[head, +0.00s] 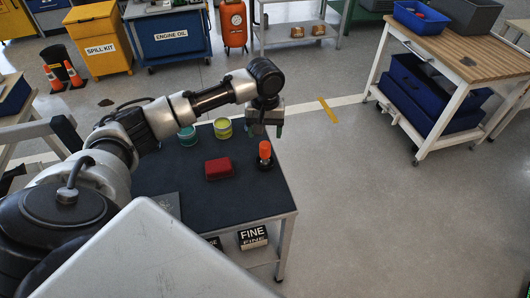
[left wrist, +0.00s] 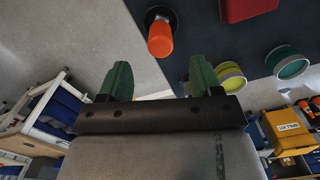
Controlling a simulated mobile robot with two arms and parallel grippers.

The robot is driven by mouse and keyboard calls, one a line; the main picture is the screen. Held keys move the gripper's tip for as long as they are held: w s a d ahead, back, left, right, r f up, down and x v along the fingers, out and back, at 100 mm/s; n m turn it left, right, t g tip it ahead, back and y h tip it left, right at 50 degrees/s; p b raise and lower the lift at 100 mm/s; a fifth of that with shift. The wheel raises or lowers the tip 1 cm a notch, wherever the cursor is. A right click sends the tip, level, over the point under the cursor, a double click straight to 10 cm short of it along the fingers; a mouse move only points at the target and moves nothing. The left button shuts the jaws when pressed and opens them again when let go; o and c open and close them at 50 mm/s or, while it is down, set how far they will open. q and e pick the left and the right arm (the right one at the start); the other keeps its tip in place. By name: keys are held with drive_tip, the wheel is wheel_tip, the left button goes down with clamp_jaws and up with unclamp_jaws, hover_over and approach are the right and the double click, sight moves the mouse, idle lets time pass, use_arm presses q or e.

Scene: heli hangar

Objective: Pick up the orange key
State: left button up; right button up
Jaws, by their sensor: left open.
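The orange key (head: 265,149) stands upright on a dark round base near the right edge of the dark-topped table (head: 233,198). In the left wrist view its orange end (left wrist: 160,39) shows just beyond the fingertips, centred between them. My left gripper (head: 265,130) is above the key, pointing down, with its green fingers apart and nothing between them. It also shows in the left wrist view (left wrist: 160,80). The key is apart from both fingers. My right gripper is not in view.
A red box (head: 220,169), a yellow-green tin (head: 223,129) and a teal tin (head: 187,136) stand on the same table, left of the key. A wooden-topped cart (head: 465,60) stands at the right. The floor between is clear.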

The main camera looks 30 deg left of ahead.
sight(265, 144)
use_arm(q)
wheel_tip(265, 144, down, 8)
drive_tip(key=shift+f, duration=0.2)
drive_tip(key=shift+r, duration=0.1)
drive_tip(key=c, duration=1.1)
